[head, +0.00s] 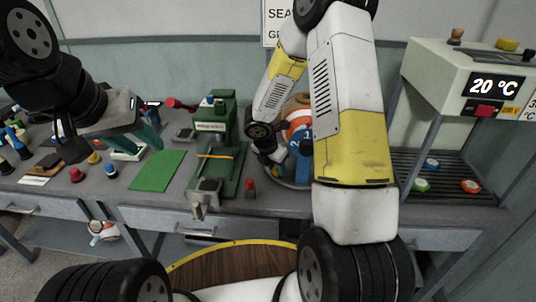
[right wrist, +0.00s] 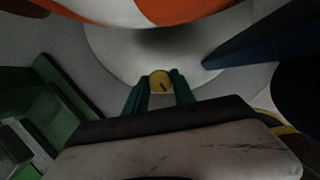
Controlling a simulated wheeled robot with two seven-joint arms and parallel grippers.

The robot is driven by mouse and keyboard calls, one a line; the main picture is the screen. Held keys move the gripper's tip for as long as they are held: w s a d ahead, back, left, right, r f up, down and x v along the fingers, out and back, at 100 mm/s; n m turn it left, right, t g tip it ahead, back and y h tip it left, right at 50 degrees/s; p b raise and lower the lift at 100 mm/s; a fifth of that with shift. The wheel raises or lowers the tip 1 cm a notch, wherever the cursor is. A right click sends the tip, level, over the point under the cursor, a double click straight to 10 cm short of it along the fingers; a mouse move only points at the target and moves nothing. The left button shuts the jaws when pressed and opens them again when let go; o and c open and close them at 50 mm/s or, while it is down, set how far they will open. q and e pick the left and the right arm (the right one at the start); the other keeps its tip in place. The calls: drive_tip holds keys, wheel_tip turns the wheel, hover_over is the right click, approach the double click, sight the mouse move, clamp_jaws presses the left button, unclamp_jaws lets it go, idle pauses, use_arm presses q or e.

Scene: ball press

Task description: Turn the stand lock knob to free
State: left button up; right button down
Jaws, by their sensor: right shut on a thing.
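The stand lock knob (right wrist: 160,82) is a small round yellow knob with a dark mark, low on the pale stand (right wrist: 125,60) in the right wrist view. My right gripper (right wrist: 159,88) is shut on it, one green finger on each side. In the head view the knob and right fingertips are hidden. An orange, white and blue ball (head: 299,122) is partly visible behind my right arm, and it fills the top of the right wrist view (right wrist: 110,12). My left gripper (head: 148,140) hangs over the left of the bench; its finger gap is unclear.
A green press-like machine (head: 226,130) stands left of the ball. A green mat (head: 157,170) and several small coloured knobs lie farther left. A machine with a 20 °C display (head: 495,85) stands right, with several coloured discs below. A dark blue part (right wrist: 245,45) is close right of the knob.

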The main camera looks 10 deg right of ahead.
idle(0.3)
drive_tip(key=c, duration=1.1)
unclamp_jaws()
drive_tip(key=shift+o, duration=0.2)
drive_tip(key=v, duration=0.7)
drive_tip(key=shift+s+r, duration=0.15)
drive_tip(key=shift+r, duration=0.2)
drive_tip(key=shift+a, duration=0.1)
